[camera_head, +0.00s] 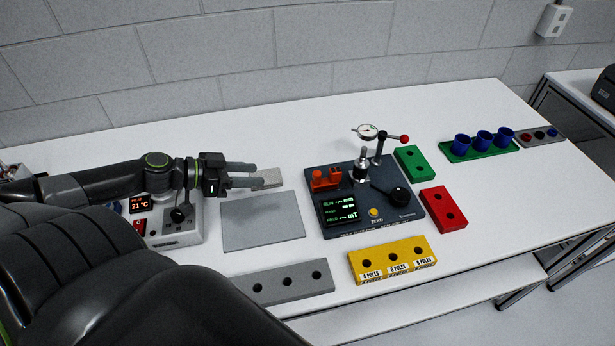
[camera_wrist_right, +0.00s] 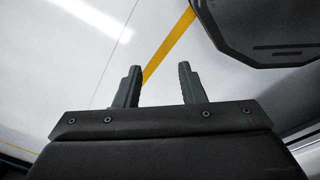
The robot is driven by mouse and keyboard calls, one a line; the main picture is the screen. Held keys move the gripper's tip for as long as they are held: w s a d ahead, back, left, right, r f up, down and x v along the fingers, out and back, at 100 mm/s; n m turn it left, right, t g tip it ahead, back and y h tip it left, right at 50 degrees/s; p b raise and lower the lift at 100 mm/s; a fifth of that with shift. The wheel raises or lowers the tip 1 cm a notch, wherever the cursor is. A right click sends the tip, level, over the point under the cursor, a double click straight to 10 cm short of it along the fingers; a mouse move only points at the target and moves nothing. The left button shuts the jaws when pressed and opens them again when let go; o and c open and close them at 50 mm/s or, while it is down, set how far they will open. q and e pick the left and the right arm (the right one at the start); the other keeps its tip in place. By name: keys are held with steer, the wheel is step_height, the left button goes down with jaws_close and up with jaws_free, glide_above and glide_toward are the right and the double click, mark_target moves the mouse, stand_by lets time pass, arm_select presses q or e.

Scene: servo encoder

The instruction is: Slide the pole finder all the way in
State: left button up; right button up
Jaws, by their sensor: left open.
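A dark test station (camera_head: 405,205) with a lit green readout (camera_head: 340,208) stands on the white table. An orange-red block (camera_head: 325,179) with a raised tab sits at its back left; it may be the pole finder, but I cannot tell for sure. How far it is slid in is too small to tell. My left gripper (camera_head: 257,175) is open and empty, pointing right, to the left of the station and apart from it. My right gripper (camera_wrist_right: 160,70) has its fingers apart with nothing between them; it shows only in the right wrist view.
A dial gauge (camera_head: 367,131) and a red-knobbed lever (camera_head: 404,139) rise at the station's back. Around it lie a grey plate (camera_head: 262,222), a yellow pole rack (camera_head: 393,261), red (camera_head: 444,208) and green (camera_head: 412,163) blocks, and a grey holed block (camera_head: 285,283).

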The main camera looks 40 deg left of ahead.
arm_select(q)
steer(key=f+b+x, duration=0.1)
steer(key=b+x, duration=0.3)
steer(key=b, duration=0.3)
glide_toward(326, 179)
steer(key=shift+w+d+r+p, duration=0.1)
steer(key=shift+w+d+p, duration=0.3)
steer(key=shift+w+d, duration=1.05)
arm_select(e)
step_height(326, 179, down, 7)
steer(key=w, duration=0.1)
steer(key=shift+a, duration=0.2)
arm_select(q)
steer(key=shift+w+a, duration=0.15)
arm_select(e)
steer(key=shift+w, duration=0.1)
arm_select(q)
jaws_close()
arm_select(e)
steer(key=shift+a, duration=0.15)
